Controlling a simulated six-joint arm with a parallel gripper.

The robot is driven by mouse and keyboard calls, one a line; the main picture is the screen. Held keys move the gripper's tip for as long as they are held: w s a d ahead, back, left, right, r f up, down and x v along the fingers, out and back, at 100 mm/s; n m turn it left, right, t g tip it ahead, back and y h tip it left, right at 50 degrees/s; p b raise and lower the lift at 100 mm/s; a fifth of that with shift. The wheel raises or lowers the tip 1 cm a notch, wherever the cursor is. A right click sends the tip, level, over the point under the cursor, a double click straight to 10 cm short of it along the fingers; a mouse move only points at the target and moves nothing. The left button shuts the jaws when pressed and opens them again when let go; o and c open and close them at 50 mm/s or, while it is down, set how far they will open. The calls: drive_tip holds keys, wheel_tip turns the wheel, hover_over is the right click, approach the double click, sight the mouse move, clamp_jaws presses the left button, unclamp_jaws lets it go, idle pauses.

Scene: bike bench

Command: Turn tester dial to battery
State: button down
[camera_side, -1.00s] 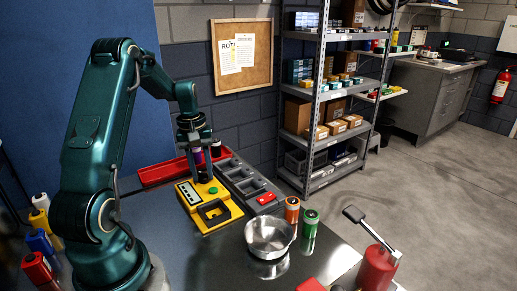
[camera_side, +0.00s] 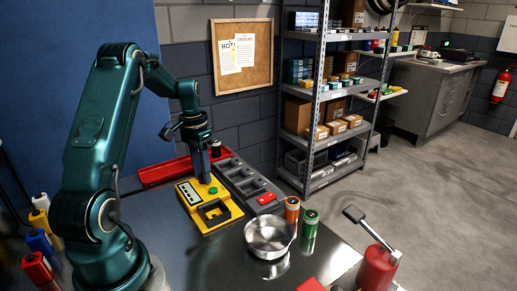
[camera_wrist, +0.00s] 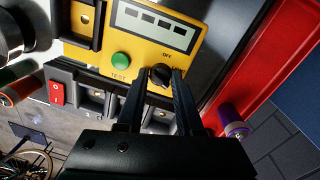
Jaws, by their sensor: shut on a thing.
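The yellow tester (camera_side: 213,221) stands on the dark bench, with a display, a green button (camera_wrist: 121,60) labelled TEST and a square frame on its top. Its small black dial (camera_wrist: 160,75) sits near one corner, below the word OFF in the wrist view. My gripper (camera_wrist: 161,78) reaches down to the dial with one finger on each side and is shut on it. In the side view my gripper (camera_side: 204,181) hides the dial. I cannot tell which mark the dial points to; other lettering is partly covered by a finger.
A dark grey unit with bays and a red switch (camera_wrist: 57,93) adjoins the tester. A red tray (camera_side: 163,173) lies behind. A purple-topped cylinder (camera_wrist: 233,124) stands close to my fingers. A metal bowl (camera_side: 269,234) and orange (camera_side: 292,209) and green (camera_side: 310,222) cylinders stand in front.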

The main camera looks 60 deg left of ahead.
drive_tip(key=shift+a+m, duration=0.1)
drive_tip(key=shift+m, duration=0.8)
drive_tip(key=c, duration=0.6)
unclamp_jaws()
drive_tip(key=shift+r, duration=0.1)
drive_tip(key=shift+a+r, duration=0.15)
drive_tip(key=shift+r, duration=2.3)
